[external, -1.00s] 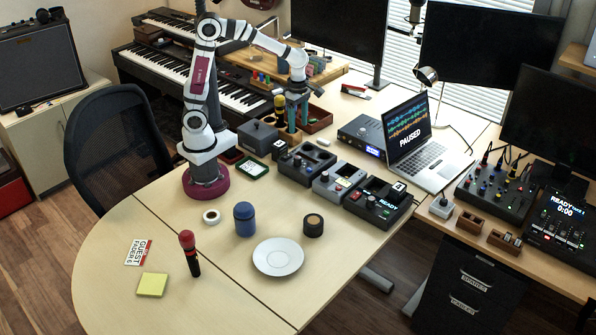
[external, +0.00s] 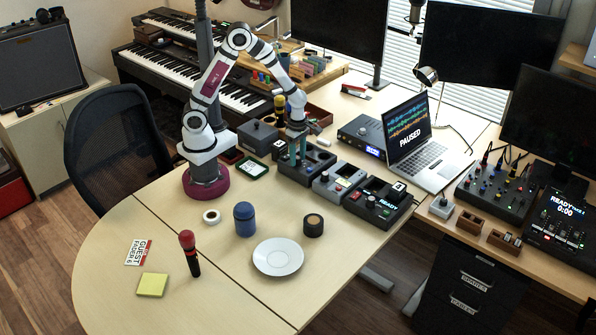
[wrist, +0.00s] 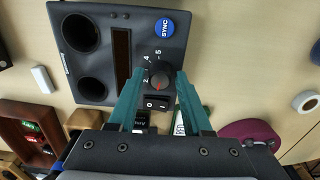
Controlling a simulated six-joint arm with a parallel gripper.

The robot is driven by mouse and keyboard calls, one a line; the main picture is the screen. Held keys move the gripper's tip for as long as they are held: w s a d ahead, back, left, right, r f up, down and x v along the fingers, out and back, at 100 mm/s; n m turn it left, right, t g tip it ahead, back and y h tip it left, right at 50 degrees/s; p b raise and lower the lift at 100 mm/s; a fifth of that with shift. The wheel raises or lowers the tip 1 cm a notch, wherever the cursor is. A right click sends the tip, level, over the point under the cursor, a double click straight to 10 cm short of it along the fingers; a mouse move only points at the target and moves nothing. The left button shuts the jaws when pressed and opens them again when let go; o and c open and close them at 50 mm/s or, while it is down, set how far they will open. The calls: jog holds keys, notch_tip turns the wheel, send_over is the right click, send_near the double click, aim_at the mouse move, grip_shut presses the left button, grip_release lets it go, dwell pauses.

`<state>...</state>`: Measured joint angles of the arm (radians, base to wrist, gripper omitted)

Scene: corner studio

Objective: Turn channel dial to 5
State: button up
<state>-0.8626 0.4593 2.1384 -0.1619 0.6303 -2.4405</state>
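The channel dial (wrist: 161,82) is a dark round knob on a dark grey box (wrist: 97,95), with white numbers around its left and upper side; 5 is at the upper edge. A small reddish mark shows at its lower left, but its exact setting is too small to read. My gripper (wrist: 161,76) is open, its two teal fingers on either side of the dial, seemingly without gripping it. In the external view my gripper (external: 297,157) reaches down over the box (external: 317,157), hiding the dial there.
The box also has a blue SYNC button (wrist: 165,28), a black rocker switch (wrist: 157,103) and two round wells. A grey device (external: 338,183) and a black READY unit (external: 378,203) stand to its right.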

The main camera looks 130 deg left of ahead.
grip_shut()
